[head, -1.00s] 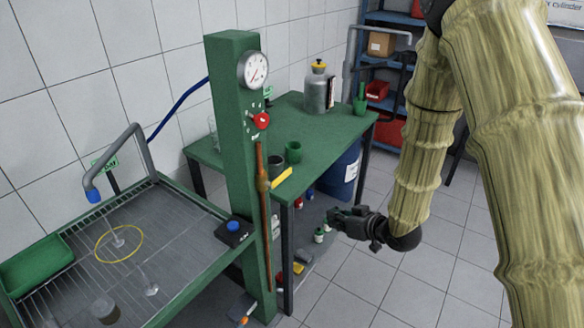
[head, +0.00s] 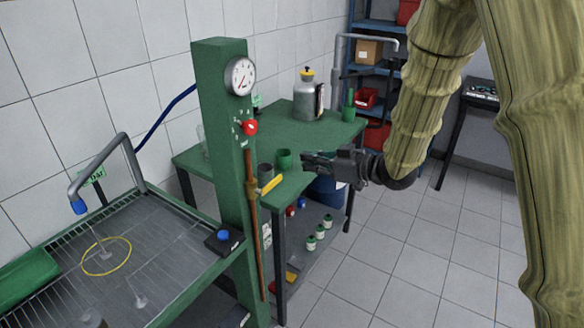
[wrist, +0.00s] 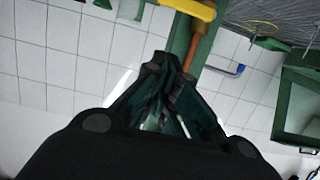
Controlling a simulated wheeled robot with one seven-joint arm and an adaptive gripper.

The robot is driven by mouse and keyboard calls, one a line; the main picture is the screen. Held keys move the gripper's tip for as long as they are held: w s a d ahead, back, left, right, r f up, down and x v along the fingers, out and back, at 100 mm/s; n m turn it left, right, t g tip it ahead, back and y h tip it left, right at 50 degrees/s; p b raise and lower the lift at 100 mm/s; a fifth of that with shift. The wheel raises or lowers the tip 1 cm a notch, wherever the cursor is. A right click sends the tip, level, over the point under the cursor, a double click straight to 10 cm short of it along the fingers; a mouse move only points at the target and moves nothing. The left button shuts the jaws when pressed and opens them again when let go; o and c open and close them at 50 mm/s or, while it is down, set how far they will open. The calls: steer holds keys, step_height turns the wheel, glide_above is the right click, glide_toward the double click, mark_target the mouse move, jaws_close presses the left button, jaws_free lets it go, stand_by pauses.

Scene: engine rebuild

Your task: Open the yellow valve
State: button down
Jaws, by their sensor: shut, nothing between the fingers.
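The yellow valve handle (head: 271,185) sits on a brown copper pipe (head: 253,230) on the front of the green post (head: 224,150). In the head view the handle points right and slightly up, out from the pipe. In the wrist view the yellow handle (wrist: 190,8) shows at the top edge, partly cut off, just beyond my fingertips. My gripper (head: 306,163) is shut and empty, right of the handle and a little above it in the head view. It also shows in the wrist view (wrist: 168,68), with the fingertips together near the copper pipe (wrist: 188,62). It appears apart from the handle.
A red knob (head: 250,128) and a gauge (head: 240,76) are on the post above the valve. The green table (head: 318,135) behind carries green cups and a metal canister (head: 307,100). A sink grate (head: 160,235) lies left. Tiled floor is open at right.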

steer(key=w+a+f+p, duration=0.4)
steer(key=w+a+f, duration=0.1)
steer(key=a+f, duration=0.1)
steer(key=shift+w+a+f, duration=0.2)
steer(key=shift+w+a, duration=0.05)
steer(key=shift+a, duration=0.6)
